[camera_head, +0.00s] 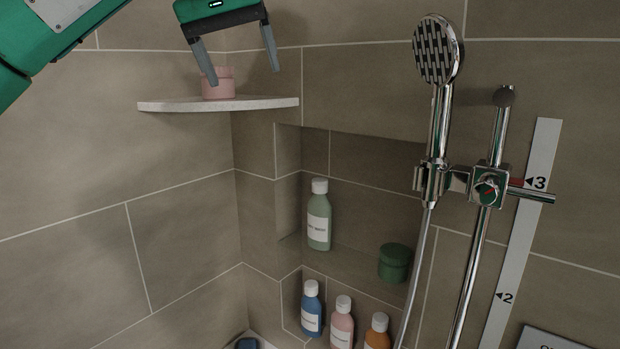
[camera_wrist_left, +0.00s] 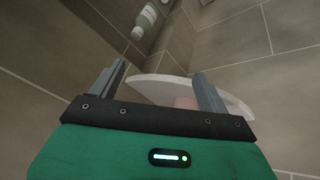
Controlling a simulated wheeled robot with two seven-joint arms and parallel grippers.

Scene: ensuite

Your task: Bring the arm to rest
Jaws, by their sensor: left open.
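My left gripper (camera_head: 243,74) is at the top of the head view, open, with its two grey fingers pointing down. It is at the corner shelf (camera_head: 170,105), and one finger overlaps the pink jar (camera_head: 222,88) that stands on the shelf. The head view does not show whether that finger touches the jar. In the left wrist view, the open fingers (camera_wrist_left: 158,84) frame the white shelf (camera_wrist_left: 158,64), and a pink patch of the jar (camera_wrist_left: 185,102) shows between them above the gripper body. My right gripper is not in view.
A shower head (camera_head: 438,52) and its chrome rail (camera_head: 470,270) stand to the right, beside a numbered strip (camera_head: 523,235). The wall niche holds a green bottle (camera_head: 319,218) and green jar (camera_head: 394,263). Below are blue (camera_head: 311,310), pink (camera_head: 341,325) and orange bottles (camera_head: 377,334).

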